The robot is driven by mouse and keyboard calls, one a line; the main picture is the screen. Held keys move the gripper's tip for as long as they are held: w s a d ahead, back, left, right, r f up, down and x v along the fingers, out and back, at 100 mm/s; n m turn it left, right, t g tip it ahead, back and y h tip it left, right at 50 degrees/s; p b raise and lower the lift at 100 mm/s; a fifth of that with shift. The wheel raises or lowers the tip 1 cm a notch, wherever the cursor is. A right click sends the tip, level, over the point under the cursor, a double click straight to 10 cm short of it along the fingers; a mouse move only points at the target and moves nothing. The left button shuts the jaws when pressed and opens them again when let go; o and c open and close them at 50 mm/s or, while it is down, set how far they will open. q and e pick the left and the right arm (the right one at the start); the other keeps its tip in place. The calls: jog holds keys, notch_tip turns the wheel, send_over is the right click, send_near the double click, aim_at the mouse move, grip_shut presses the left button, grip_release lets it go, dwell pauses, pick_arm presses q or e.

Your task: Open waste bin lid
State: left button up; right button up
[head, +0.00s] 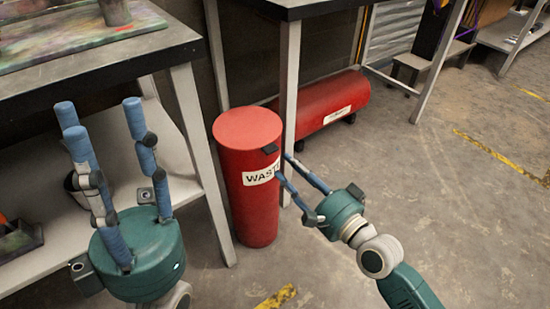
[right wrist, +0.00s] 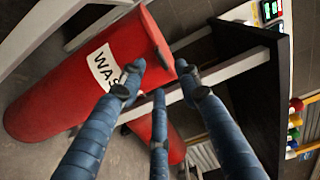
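The red cylindrical waste bin (head: 250,205) stands upright on the floor, its flat round lid (head: 247,127) shut. A small black tab (head: 270,148) sits at the lid's front right edge. My right gripper (head: 283,166) is open and empty, its fingertips close to the tab and in front of part of the "WASTE" label (head: 256,175). In the right wrist view the bin (right wrist: 60,95) lies tilted across the picture, with the dark tab (right wrist: 163,57) just beyond the spread fingers; contact cannot be told. My left gripper (head: 96,112) is open and empty, away from the bin.
A workbench (head: 100,60) with a lower shelf (head: 125,160) stands left of the bin. Another table's leg (head: 289,90) rises close behind it. A red horizontal cylinder (head: 325,103) lies behind. The floor on the right is clear.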

jog(key=b+x, duration=0.1)
jog(key=x, duration=0.6)
jog(key=shift+f, duration=0.1)
grip_shut()
